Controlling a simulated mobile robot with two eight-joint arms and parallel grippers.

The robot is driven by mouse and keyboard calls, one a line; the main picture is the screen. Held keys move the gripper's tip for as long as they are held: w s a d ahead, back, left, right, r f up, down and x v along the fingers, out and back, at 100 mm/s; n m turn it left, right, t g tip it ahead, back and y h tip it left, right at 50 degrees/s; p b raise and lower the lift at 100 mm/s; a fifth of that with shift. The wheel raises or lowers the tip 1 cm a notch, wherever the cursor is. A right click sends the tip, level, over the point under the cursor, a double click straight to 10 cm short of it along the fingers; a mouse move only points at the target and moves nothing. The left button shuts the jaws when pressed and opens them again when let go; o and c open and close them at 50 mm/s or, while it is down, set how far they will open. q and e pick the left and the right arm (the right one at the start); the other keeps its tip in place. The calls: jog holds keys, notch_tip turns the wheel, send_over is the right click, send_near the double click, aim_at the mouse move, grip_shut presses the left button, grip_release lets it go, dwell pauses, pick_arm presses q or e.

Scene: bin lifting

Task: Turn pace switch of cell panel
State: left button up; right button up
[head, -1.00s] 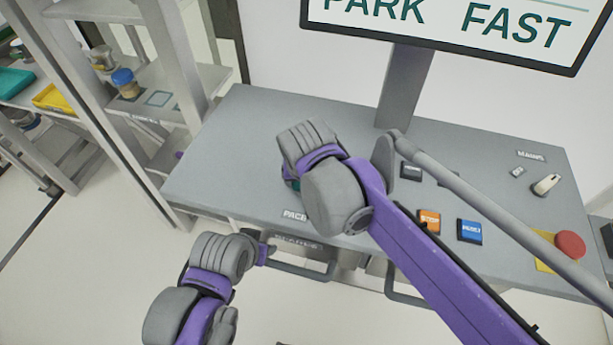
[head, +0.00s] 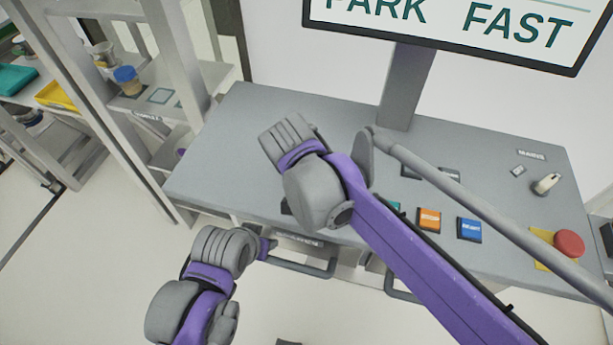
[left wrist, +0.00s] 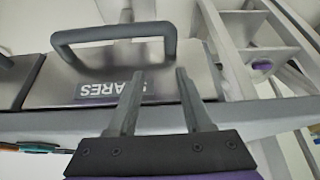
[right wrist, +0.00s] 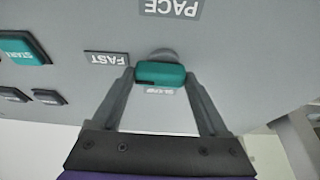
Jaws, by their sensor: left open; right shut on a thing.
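The pace switch shows as a teal knob (right wrist: 160,73) in the right wrist view, under the PACE label (right wrist: 171,8). My right gripper (right wrist: 160,80) is shut on it, one fingertip at each end. A FAST label (right wrist: 106,58) is left of the knob and a SLOW label (right wrist: 162,90) lies just below it, partly covered. In the head view my right wrist hides the knob over the cell panel (head: 225,150). My left gripper (left wrist: 155,80) is open and empty in front of the SPARES drawer (left wrist: 120,75); it also shows in the head view (head: 270,247).
A screen (head: 450,25) reading PARK FAST stands behind the panel. An orange button (head: 429,219), a blue button (head: 469,229), a red stop button (head: 569,243) and a MAINS switch (head: 547,184) are at the right. Drawer handles (head: 305,268) jut from the front. Shelves (head: 150,95) stand left.

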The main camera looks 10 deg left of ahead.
jog(key=o, duration=1.2)
jog(key=shift+o, duration=0.2)
jog(key=shift+r, duration=0.1)
pick_arm(q)
jog(key=shift+w+r, duration=0.15)
jog(key=shift+r, duration=0.2)
pick_arm(e)
jog(key=v, duration=1)
jog(key=shift+r, duration=0.3)
jog(key=shift+s, duration=0.15)
